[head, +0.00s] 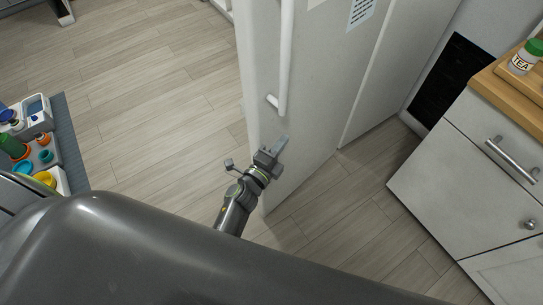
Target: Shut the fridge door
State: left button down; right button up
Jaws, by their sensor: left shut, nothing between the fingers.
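The white fridge door (325,75) stands at the top centre, with a long vertical white handle (286,50) near its left edge. Another white upright panel (388,85) of the fridge stands to its right, at an angle to the door. The door looks to be standing open; how far is hard to tell. My left gripper (281,146) is shut and empty. Its tips are in front of the door's lower face, just below the handle's bottom end. Whether they touch the door cannot be told. My right gripper is not in view.
A white cabinet (455,175) with a wooden top and a tea jar (525,57) stands at the right. Wooden floor (150,100) left of the door is clear.

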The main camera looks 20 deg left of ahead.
aim_at(274, 130)
pick_arm(q)
jog(key=w+a, duration=0.1)
jog(key=w, duration=0.1)
jog(key=w+a, duration=0.2)
jog(key=shift+a, duration=0.1)
dwell(0.4)
